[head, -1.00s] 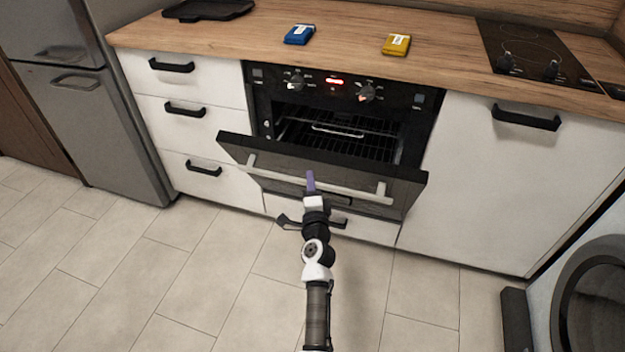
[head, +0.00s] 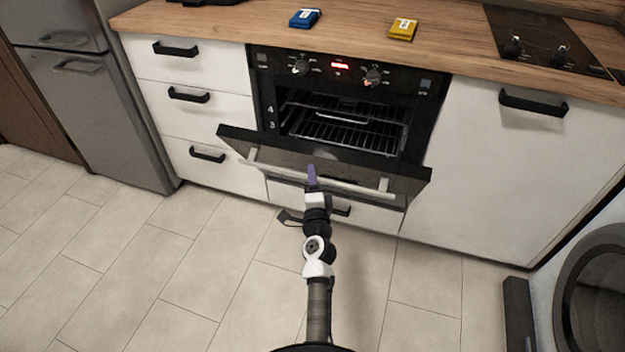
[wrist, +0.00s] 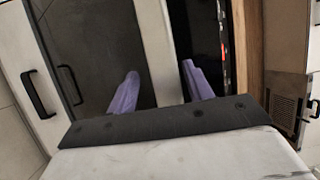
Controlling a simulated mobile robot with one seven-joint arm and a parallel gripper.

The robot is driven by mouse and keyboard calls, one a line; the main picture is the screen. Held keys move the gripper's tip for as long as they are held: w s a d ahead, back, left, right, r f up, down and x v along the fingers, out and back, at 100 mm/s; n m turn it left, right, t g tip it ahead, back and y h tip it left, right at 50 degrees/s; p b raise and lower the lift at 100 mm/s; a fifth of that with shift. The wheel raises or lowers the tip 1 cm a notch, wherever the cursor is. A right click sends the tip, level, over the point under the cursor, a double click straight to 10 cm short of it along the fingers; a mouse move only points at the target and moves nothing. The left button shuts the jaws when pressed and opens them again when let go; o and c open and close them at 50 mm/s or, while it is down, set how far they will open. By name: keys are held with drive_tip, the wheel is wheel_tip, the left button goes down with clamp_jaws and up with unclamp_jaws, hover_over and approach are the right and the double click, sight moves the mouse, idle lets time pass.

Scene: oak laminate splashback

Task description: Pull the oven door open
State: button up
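The oven door (head: 390,181) is tilted part way open, its top edge out from the oven and the cavity showing above it. A pale bar handle (head: 352,187) runs across its front. My gripper (head: 311,176) is at the middle of this handle. In the wrist view the pale handle (wrist: 160,50) passes between the two purple fingers of my gripper (wrist: 160,78), one on each side.
Wire racks (head: 345,130) show inside the oven (head: 300,125). White drawers (head: 190,130) with black handles stand left, a white cabinet (head: 500,170) right. A washing machine (head: 590,290) is at lower right. The tiled floor (head: 150,270) in front is clear.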

drive_tip(key=shift+r, duration=0.15)
wheel_tip(320, 180, up, 20)
drive_tip(key=p, duration=1.4)
drive_tip(key=shift+p, duration=0.35)
